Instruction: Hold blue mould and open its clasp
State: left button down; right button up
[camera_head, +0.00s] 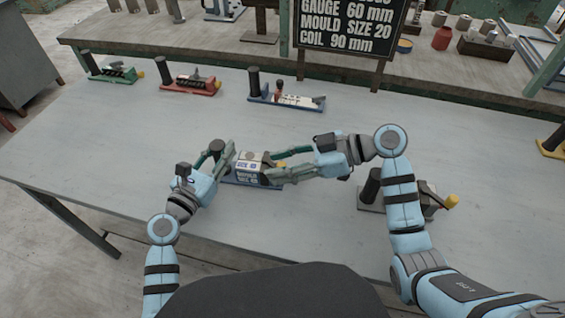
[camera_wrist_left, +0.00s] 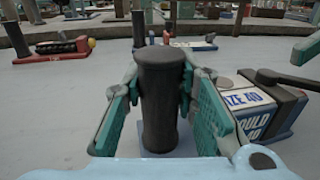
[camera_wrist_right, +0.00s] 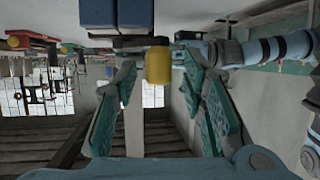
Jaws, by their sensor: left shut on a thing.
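A blue mould (camera_head: 240,183) with a white label reading "SIZE 40" stands on the near middle of the table. It has a black upright post (camera_wrist_left: 162,95) at its left end and a yellow-tipped clasp lever at its right. My left gripper (camera_head: 217,158) is shut on the post, with a finger on each side. My right gripper (camera_head: 277,167) reaches in from the right. Its fingers stand apart on either side of the yellow knob (camera_wrist_right: 158,66), with gaps showing on both sides. Part of the clasp is hidden behind the right fingers in the head view.
Another blue mould (camera_head: 258,98), a red one (camera_head: 180,88) and a green one (camera_head: 98,77) stand farther back. A grey mould (camera_head: 369,207) is partly behind my right arm. A sign (camera_head: 350,27) reads "MOULD SIZE 20". The table's left side is clear.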

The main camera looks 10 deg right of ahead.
aim_at(282, 164)
jog(key=shift+r, duration=0.1)
notch_tip(282, 164, up, 10)
jog(key=shift+f, duration=0.1)
pick_arm(q)
jog(key=c, duration=1.2)
grip_release()
